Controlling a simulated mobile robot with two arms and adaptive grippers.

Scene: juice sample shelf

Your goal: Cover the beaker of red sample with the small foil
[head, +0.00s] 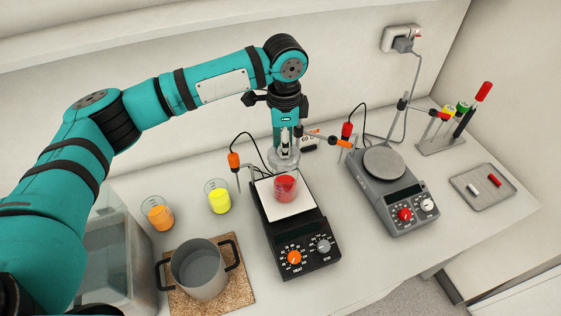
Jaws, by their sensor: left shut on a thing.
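The beaker of red sample (286,188) stands upright on the white top of the black hotplate (297,247), at the middle of the head view. My left gripper (285,137) points down just behind and above this beaker. It is shut on a pale grey, round, shiny piece that looks like the small foil (283,159). The foil appears apart from the red beaker, with its lower edge close to the rim in the picture; the exact height gap is hard to judge. My right gripper is out of view.
Beakers of orange (159,214) and yellow (219,198) liquid stand left of the hotplate. A metal pot (199,267) sits on a cork mat in front. A grey hotplate (393,192) stands right. Probe stands and cables crowd the back. A small tray (483,202) lies far right.

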